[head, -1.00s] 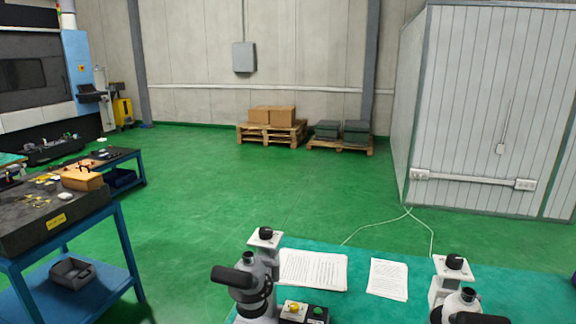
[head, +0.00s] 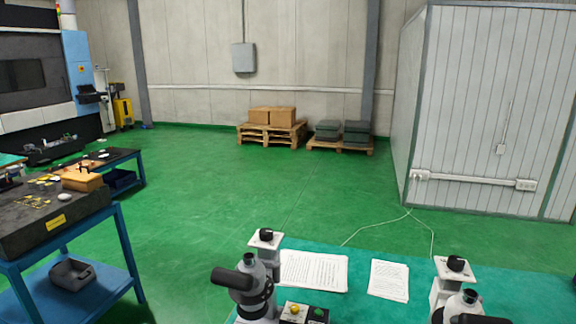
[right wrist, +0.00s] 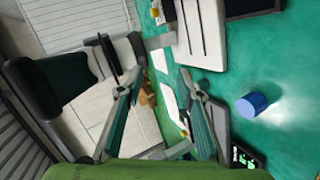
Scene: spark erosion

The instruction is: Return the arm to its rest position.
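My right gripper (right wrist: 162,78) shows in the right wrist view with its two fingers spread apart. Nothing is held between the fingers. A teal-green surface (right wrist: 285,140) and white sheets lie beyond it in that view. Neither of my grippers shows in the head view, and my left gripper is in no view.
In the head view two microscopes (head: 247,288) (head: 461,300) stand on the teal table (head: 340,300) with papers (head: 313,270). A blue cylinder (right wrist: 251,105) shows in the right wrist view. A workbench (head: 55,220) stands at left. The green floor (head: 230,190) between is clear.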

